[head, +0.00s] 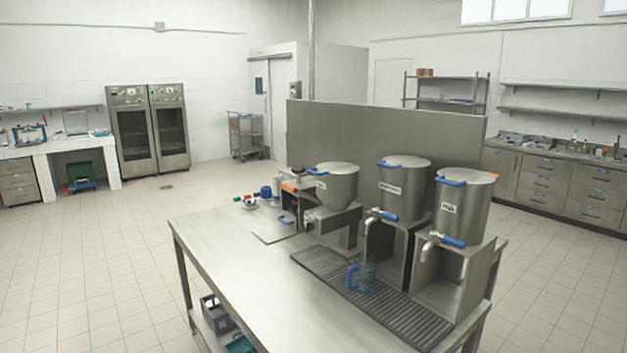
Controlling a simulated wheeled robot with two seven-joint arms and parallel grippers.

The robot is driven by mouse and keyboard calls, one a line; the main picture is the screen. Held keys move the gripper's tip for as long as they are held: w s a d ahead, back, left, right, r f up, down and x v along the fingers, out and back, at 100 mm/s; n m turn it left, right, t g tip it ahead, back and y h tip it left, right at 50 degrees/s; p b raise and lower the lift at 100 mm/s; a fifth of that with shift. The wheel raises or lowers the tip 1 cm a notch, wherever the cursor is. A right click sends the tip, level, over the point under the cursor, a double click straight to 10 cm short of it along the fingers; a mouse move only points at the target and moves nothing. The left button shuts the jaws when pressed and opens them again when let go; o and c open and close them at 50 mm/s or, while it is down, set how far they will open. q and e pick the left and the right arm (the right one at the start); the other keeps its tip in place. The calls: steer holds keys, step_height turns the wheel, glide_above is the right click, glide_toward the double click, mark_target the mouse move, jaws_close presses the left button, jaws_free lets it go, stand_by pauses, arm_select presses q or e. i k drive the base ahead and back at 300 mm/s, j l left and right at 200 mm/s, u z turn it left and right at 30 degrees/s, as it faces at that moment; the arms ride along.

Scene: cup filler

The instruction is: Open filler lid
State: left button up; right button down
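Three steel filler vessels stand in a row along the back of a steel table. The left filler (339,188) tapers like a funnel, and its flat lid (335,168) with a blue handle (317,171) lies closed on top. The middle filler (411,184) and the right filler (461,215) are cylindrical, with taps and labels. The middle lid (407,161) and the right lid (468,176) also look closed, each with a blue handle at its left edge. A clear cup with a blue handle (353,277) stands on the drip grate. Neither of my grippers is in view.
The steel table (240,272) has bare space at its front left. The drip grate (333,272) runs before the fillers, and a steel panel (375,128) stands behind them. Small blue and orange items lie at the table's far left. Open tiled floor surrounds the table.

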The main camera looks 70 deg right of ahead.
mark_target(334, 167)
steer(key=i+l+z, duration=0.1)
steer(key=i+z, duration=0.6)
steer(key=i+j+z, duration=0.1)
steer(key=i+z, duration=0.25)
steer(key=i, duration=0.1)
